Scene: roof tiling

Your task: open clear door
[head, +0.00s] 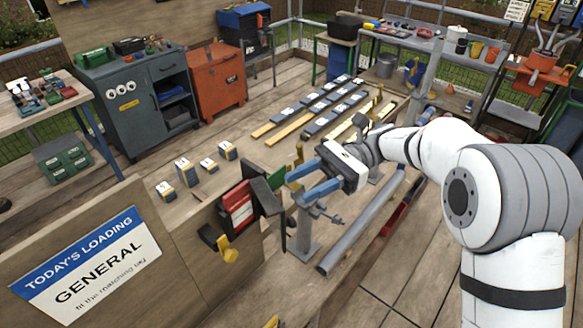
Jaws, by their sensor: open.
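My gripper (297,187) has two blue fingers, spread apart with nothing visible between them. It is in the middle of the head view, pointing left, above a grey metal post stand (304,235). Left of the fingers is a red panel or box (238,208) with a pale label. A dark upright plate (268,196) stands beside it, close to the fingertips; I cannot tell if they touch. A yellow handle-like part (228,250) sits below the red panel. I cannot make out a see-through door for sure.
A loading sign (88,268) fills the lower left. Several small grey-and-yellow blocks (185,173) stand on the bench behind. Slats with dark tiles (325,105) lie farther back. A long grey pipe (362,222) runs right of the post. Cabinets (135,103) stand at the back left.

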